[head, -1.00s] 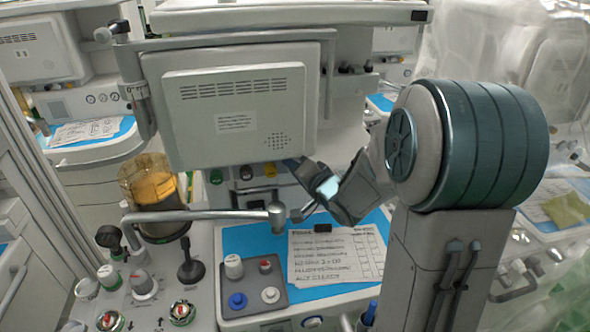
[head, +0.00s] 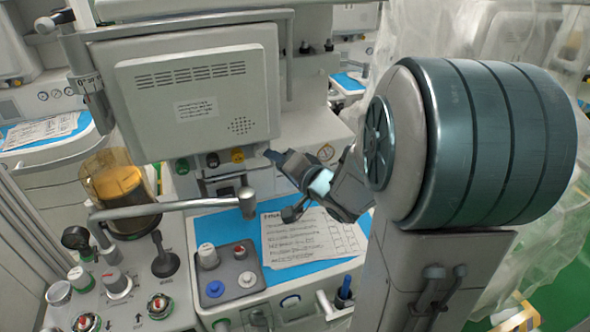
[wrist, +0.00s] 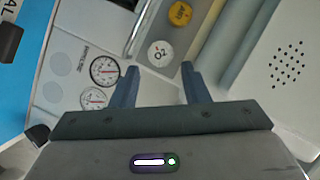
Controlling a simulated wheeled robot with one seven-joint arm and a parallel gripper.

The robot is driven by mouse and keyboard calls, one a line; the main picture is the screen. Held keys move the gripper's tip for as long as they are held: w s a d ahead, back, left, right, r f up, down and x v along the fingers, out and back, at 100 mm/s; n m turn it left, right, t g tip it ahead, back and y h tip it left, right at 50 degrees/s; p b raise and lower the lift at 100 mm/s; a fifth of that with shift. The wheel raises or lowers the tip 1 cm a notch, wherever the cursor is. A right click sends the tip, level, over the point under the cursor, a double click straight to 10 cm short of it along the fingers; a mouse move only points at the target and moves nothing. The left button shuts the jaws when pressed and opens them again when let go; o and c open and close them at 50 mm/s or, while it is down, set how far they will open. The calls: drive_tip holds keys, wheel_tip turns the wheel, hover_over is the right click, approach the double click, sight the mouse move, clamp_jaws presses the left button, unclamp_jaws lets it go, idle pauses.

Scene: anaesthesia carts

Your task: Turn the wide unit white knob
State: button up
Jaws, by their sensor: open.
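A round white knob marked O2 (wrist: 160,53) sits on the wide unit's front panel in the wrist view, just beyond the gap between my fingertips. A yellow knob (wrist: 180,13) is beside it, farther up the picture. My gripper (wrist: 159,74) is open and empty, its two fingers apart and not touching the knob. In the head view my gripper (head: 277,185) is in front of the panel under the monitor, right of the yellow knob (head: 237,155). There it hides the O2 knob's place, so I cannot make out that knob.
Two round gauges (wrist: 104,70) are left of the knob. The monitor (head: 198,100) overhangs the panel. A metal bar (head: 165,208) sticks out left of my gripper. Below are a paper sheet (head: 300,240) and a grey pad (head: 228,272) with small knobs.

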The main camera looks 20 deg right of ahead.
drive_tip(key=b+v, duration=0.5)
drive_tip(key=v, duration=0.1)
drive_tip(key=shift+s, duration=0.15)
idle(0.4)
